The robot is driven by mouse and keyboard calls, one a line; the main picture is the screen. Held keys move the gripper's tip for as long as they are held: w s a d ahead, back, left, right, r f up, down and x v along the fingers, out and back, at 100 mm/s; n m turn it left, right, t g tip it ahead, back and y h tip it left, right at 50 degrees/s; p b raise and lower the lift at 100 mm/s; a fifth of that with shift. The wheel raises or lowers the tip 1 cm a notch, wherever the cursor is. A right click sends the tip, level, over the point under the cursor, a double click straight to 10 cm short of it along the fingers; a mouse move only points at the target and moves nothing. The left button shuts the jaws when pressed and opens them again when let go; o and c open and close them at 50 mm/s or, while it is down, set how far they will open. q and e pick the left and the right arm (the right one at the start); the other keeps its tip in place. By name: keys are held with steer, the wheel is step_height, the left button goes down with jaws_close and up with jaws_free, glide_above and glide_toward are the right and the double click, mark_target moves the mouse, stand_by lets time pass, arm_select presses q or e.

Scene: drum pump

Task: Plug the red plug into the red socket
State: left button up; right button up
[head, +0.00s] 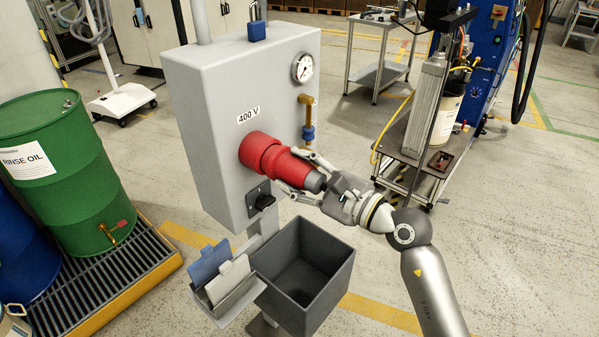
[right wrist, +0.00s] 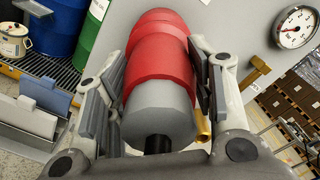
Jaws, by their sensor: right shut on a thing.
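The red socket (head: 258,151) sticks out of the front of a grey box marked 400 V. The red plug (head: 291,169), with a grey rear end, is in line with the socket and its front meets it. How deep it sits I cannot tell. My right gripper (head: 307,174) is shut on the plug, a finger on each side. In the right wrist view the plug (right wrist: 160,70) lies between the fingers of the gripper (right wrist: 158,95), and a black cable end shows behind it. The socket is the rounded red part (right wrist: 158,18) beyond. My left gripper is not in view.
The grey box (head: 205,120) carries a gauge (head: 302,68), a brass valve (head: 307,115) and a black switch (head: 262,200). An open dark bin (head: 330,272) stands below. A green drum (head: 62,170) is on the left; a cart (head: 420,165) stands at the right.

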mark_target(323, 186)
steer(key=shift+w+a+r, duration=0.2)
steer(key=shift+a, duration=0.05)
stand_by(0.8)
steer(key=o, duration=0.9)
steer(key=shift+c, duration=0.2)
steer(key=o, duration=0.4)
steer(key=shift+w+a+f, duration=0.1)
steer(key=shift+a, duration=0.1)
steer(key=shift+o, duration=0.2)
steer(key=shift+d+f, duration=0.1)
steer(key=shift+d, duration=0.05)
steer(key=shift+s+d, duration=0.4)
steer(key=shift+d, duration=0.1)
steer(key=shift+v, duration=1.35)
steer(key=shift+b+v, duration=0.8)
steer(key=shift+v, duration=1.75)
